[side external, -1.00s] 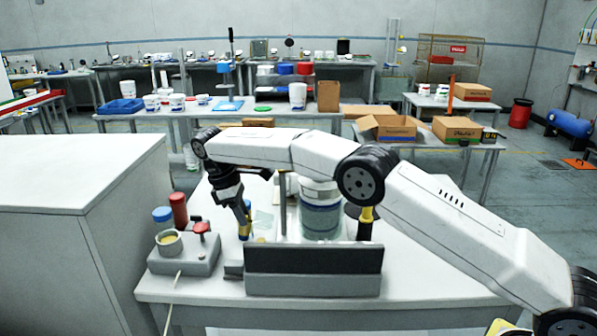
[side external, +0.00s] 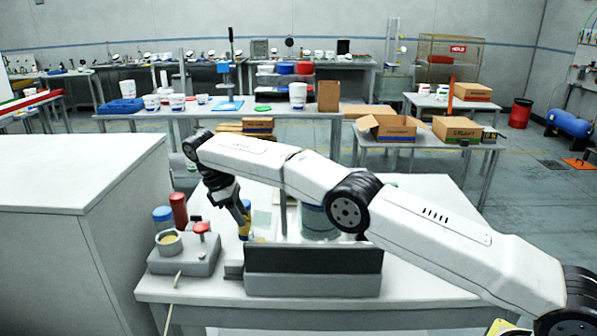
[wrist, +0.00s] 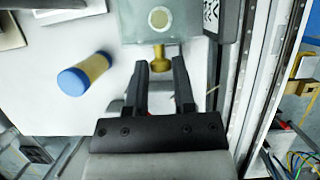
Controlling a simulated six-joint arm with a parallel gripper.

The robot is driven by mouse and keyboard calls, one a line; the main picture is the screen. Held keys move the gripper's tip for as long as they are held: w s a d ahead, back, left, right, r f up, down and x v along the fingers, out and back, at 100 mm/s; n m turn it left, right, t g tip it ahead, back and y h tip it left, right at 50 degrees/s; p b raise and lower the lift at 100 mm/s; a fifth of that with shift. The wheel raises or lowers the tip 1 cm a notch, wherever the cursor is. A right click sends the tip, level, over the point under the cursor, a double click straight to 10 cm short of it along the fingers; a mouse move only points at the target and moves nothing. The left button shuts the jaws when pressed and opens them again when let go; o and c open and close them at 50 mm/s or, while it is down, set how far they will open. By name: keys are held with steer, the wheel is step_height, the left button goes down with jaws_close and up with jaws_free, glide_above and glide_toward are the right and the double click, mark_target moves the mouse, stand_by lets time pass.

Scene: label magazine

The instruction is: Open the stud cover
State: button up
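In the wrist view a pale grey-green block (wrist: 145,22) has a round cream disc (wrist: 159,19) and a brass knob (wrist: 159,57) at its near edge. I cannot tell for sure which part is the stud cover. My gripper (wrist: 160,72) is open, its two dark fingers either side of the knob's near end, with visible gaps. Whether the fingers are level with the knob is unclear. In the side view my gripper (side external: 243,226) points down over the bench behind the dark panel; its fingertips are hard to make out there.
A black-and-white coded tag (wrist: 211,15) is at the upper right. In the side view, a grey fixture (side external: 186,258) with a red knob stands left of the dark panel (side external: 313,271).

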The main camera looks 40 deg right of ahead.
steer(key=o, duration=0.3)
steer(key=shift+d+r+t+y, duration=0.1)
steer(key=shift+d+t+y, duration=0.05)
steer(key=shift+t+y, duration=0.2)
stand_by(0.5)
steer(key=shift+s+d+t+y, duration=0.55)
steer(key=shift+s+t+y, duration=0.25)
steer(key=shift+y, duration=0.25)
steer(key=shift+s+d+t, duration=0.1)
steer(key=shift+d+t, duration=0.05)
steer(key=shift+t, duration=0.2)
steer(key=shift+y, duration=0.3)
step_height(320, 180, up, 8)
steer(key=shift+f, duration=0.15)
steer(key=s+d+r+g+h, duration=0.1)
steer(key=s+r+g+h, duration=0.2)
steer(key=s, duration=1)
step_height(320, 180, up, 2)
steer(key=shift+s+d+r, duration=0.1)
steer(key=shift+s+d, duration=0.05)
steer(key=shift+s, duration=0.05)
